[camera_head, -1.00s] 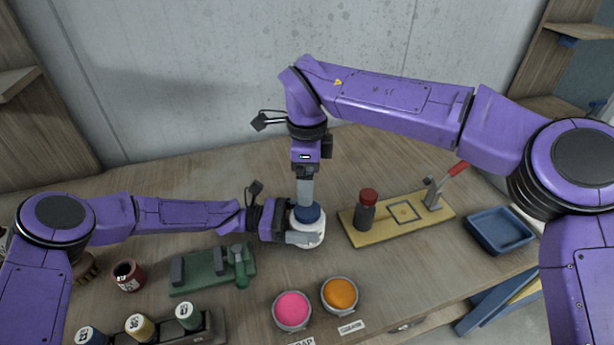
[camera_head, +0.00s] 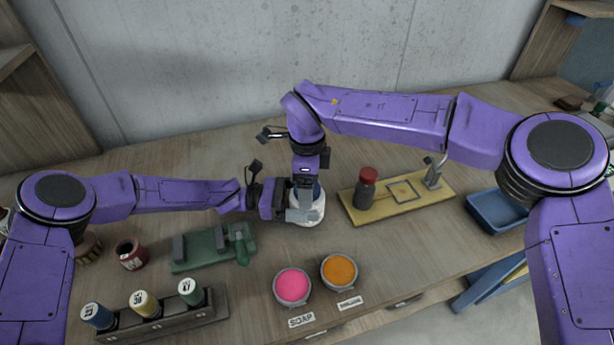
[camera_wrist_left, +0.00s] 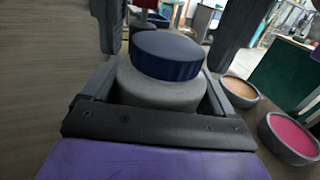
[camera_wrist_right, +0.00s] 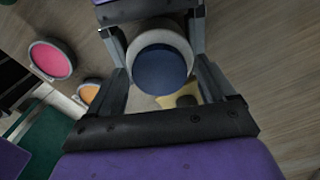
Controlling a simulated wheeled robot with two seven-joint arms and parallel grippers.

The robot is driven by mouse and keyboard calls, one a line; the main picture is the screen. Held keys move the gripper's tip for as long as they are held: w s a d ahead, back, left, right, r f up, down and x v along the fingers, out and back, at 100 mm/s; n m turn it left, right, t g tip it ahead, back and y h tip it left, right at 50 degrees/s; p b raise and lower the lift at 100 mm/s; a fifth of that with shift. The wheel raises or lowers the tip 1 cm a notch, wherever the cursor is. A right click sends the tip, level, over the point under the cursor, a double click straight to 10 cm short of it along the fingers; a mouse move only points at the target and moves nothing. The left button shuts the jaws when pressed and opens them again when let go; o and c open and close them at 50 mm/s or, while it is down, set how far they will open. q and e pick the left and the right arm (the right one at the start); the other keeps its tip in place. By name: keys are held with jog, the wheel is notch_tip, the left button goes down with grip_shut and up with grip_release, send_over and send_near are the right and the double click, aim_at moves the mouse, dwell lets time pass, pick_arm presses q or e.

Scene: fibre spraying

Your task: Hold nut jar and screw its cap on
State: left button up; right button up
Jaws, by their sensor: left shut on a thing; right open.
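The white nut jar (camera_head: 312,213) stands upright on the bench, and my left gripper (camera_head: 296,212) is shut around its body. In the left wrist view the grey-looking jar (camera_wrist_left: 158,90) sits between the left fingers. The dark blue cap (camera_wrist_left: 167,58) sits on top of the jar; whether its thread is engaged cannot be told. My right gripper (camera_wrist_right: 158,35) points down over the cap, open, with one finger on each side. In the head view the right gripper mostly hides the cap.
A yellow board (camera_head: 380,212) with a red-topped bottle (camera_head: 366,192) stands close on the right. Pink (camera_head: 292,286) and orange (camera_head: 339,270) bowls stand in front. A green fixture (camera_head: 205,252) and a spool rack (camera_head: 165,325) lie left. A blue tray (camera_head: 496,211) is far right.

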jog(key=c, duration=1.1)
jog(key=m, duration=0.4)
jog(key=shift+m, duration=0.3)
jog(key=m, duration=0.6)
jog(key=shift+m, duration=0.4)
jog(key=o, duration=1.3)
jog(key=shift+c, duration=0.2)
notch_tip(320, 180, up, 12)
